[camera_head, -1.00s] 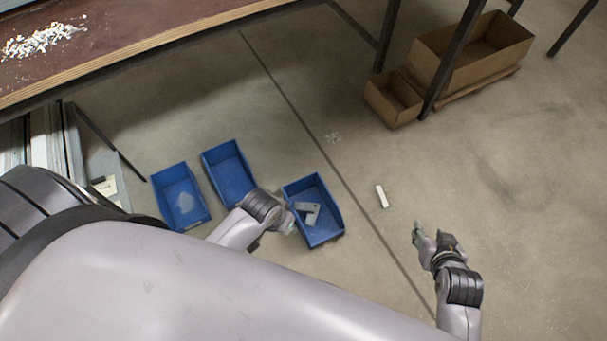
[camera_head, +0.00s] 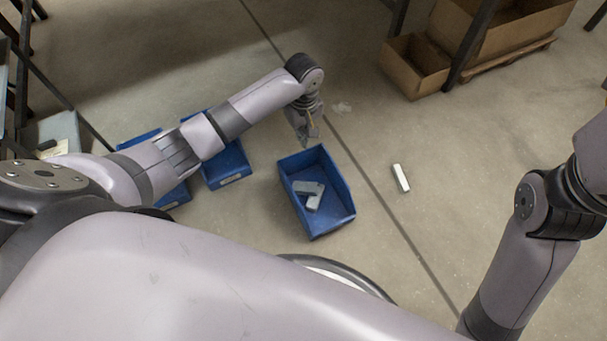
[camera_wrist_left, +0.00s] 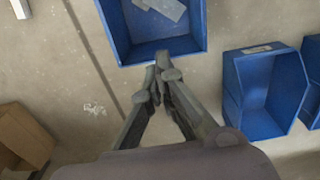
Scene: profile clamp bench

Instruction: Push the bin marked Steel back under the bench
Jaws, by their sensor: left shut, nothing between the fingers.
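Three blue bins stand on the floor, and I cannot read a "Steel" mark on any of them. The middle blue bin (camera_head: 235,172) and the left blue bin (camera_head: 178,196) are partly hidden by my left arm. My left gripper (camera_head: 307,140) is shut and empty, pointing down at the far rim of the bin with pieces. I cannot tell whether it touches. My right gripper is out of view.
A white block (camera_head: 401,179) lies on the floor right of the bins. Cardboard boxes (camera_head: 415,67) stand at the back right beside dark bench legs. A grey box with a label (camera_head: 60,133) is at the left.

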